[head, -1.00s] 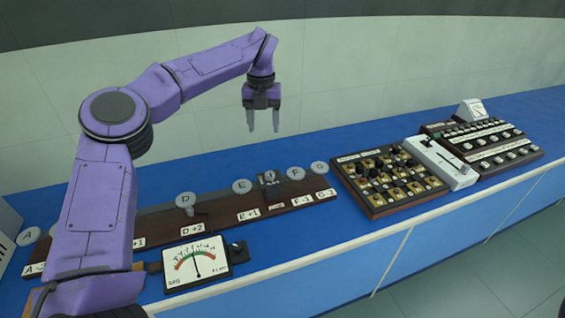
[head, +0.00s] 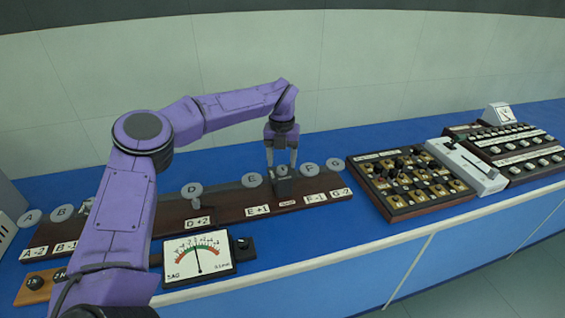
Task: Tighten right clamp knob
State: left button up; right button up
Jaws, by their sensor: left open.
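The right clamp (head: 283,188) is a small dark block with a knob (head: 282,170) on top, standing on the long brown board between the E and F discs. My left gripper (head: 281,164) points down right at this knob, with its two grey fingers apart, one on each side of it. I cannot tell whether the fingers touch the knob. The CLAMP label (head: 287,204) lies in front of the block. My right gripper is not in the head view.
The brown board (head: 230,213) carries grey lettered discs, such as D (head: 191,190) and F (head: 309,170). A SAG meter (head: 198,258) stands in front of it. A switch panel (head: 411,182), a white slider box (head: 466,166) and another panel (head: 507,146) stand to the right.

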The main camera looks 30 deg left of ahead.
pick_arm(q)
notch_tip(320, 180, down, 2)
jog(key=shift+f, duration=0.1)
jog(key=c, duration=1.1)
jog(key=shift+o, duration=0.2)
jog(key=shift+m, duration=0.3)
jog(key=m+p, duration=0.1)
jog(key=m, duration=0.2)
jog(key=shift+m+p, duration=0.3)
jog(key=shift+p, duration=0.05)
jog(key=m+p, duration=0.1)
jog(key=m, duration=0.3)
jog(key=shift+m, duration=0.3)
jog(key=m+p, duration=0.2)
jog(key=m, duration=0.2)
jog(key=shift+m, duration=0.3)
jog(key=shift+m+p, duration=0.6)
jog(key=shift+m, duration=1.6)
